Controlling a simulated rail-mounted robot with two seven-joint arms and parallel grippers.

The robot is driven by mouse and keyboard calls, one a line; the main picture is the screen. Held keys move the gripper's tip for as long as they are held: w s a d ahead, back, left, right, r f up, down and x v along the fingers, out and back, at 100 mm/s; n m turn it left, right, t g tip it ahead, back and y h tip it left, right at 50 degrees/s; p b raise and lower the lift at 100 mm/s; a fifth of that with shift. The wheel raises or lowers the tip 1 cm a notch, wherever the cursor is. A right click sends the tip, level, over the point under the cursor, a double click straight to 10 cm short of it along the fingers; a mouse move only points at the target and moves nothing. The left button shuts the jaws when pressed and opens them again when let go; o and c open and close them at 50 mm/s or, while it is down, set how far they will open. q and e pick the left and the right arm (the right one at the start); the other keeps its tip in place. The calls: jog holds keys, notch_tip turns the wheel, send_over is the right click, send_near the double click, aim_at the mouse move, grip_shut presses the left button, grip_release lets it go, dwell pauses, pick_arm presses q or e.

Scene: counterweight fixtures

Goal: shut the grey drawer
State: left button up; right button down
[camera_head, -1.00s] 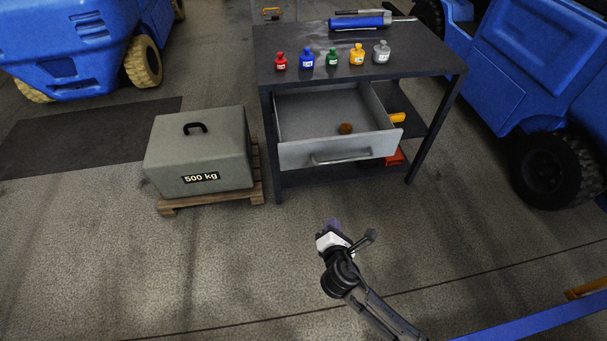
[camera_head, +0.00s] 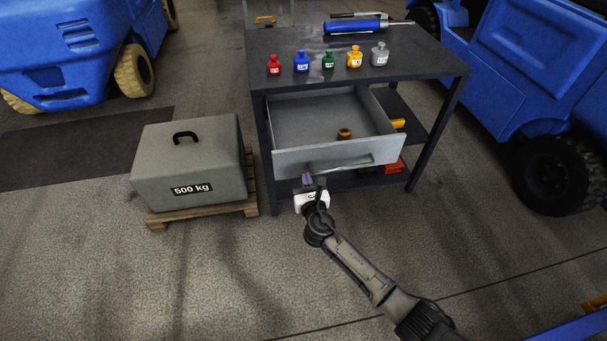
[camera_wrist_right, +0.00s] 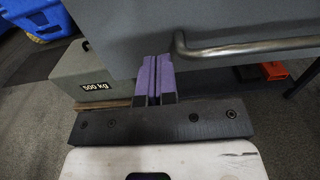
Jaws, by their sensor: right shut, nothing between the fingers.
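The grey drawer (camera_head: 290,161) hangs open under the dark table top, with a small brown round object (camera_head: 344,134) inside. Its bar handle (camera_head: 345,167) runs along the front panel. My right gripper (camera_head: 308,180) is at the drawer front, near the left end of the handle. In the right wrist view the purple fingers (camera_wrist_right: 154,78) are together and empty, in front of the grey panel (camera_wrist_right: 130,35) and left of the handle (camera_wrist_right: 240,48). I cannot tell whether the fingertips touch the panel. My left gripper is not in view.
A grey 500 kg weight (camera_head: 187,160) stands on a wooden pallet (camera_head: 200,213) left of the table. Several small coloured bottles and a blue tool (camera_head: 355,26) are on the table top (camera_head: 420,62). Blue vehicles flank both sides. The floor in front is clear.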

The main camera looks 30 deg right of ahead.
aim_at(302, 165)
jog(key=shift+b+x, duration=0.8)
jog(key=shift+x, duration=1.15)
jog(key=shift+w+d, duration=0.1)
